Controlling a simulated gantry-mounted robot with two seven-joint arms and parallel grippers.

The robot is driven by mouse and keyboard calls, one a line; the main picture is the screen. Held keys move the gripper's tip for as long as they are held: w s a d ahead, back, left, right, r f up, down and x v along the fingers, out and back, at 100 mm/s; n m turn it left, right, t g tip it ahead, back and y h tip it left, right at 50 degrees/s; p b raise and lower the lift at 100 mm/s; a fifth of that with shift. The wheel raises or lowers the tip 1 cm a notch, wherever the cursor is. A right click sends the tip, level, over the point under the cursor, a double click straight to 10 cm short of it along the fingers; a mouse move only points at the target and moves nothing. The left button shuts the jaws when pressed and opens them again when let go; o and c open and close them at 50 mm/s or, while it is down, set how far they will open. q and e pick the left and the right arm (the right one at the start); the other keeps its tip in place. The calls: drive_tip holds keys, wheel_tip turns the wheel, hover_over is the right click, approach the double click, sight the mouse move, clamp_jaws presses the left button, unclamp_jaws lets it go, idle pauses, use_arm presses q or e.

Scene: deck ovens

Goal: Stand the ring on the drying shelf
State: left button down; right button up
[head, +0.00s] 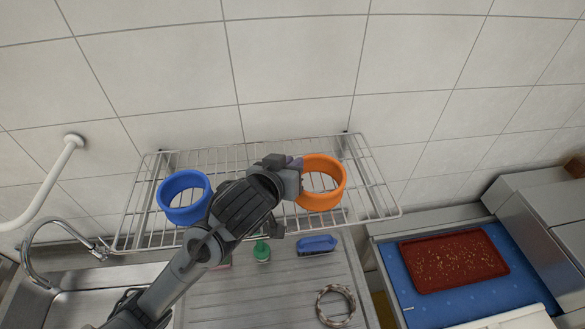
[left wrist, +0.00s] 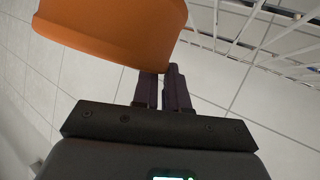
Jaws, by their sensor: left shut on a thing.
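An orange ring (head: 337,190) shows at the right part of the wire drying shelf (head: 378,200) in the head view. My left gripper (head: 298,165) is shut on the ring's wall at its left side. In the left wrist view the ring (left wrist: 110,28) rises from between the dark fingers (left wrist: 163,72). I cannot tell whether the ring touches the shelf wires or is just above them. A blue ring (head: 164,190) stands on the left part of the shelf, left of my gripper. My right gripper is not in view.
Below the shelf are a green bottle (head: 262,250), a blue brush (head: 317,245) and a grey ring-shaped thing (head: 336,305) on the drainboard. A tap (head: 40,225) and a white pipe (head: 45,190) are at left. A red tray (head: 455,260) lies on a blue surface at right.

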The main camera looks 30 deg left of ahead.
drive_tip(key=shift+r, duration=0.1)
use_arm(q)
drive_tip(key=c, duration=1.2)
unclamp_jaws()
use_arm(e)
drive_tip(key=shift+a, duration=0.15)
use_arm(q)
drive_tip(key=shift+o, duration=0.2)
drive_tip(key=shift+r, duration=0.15)
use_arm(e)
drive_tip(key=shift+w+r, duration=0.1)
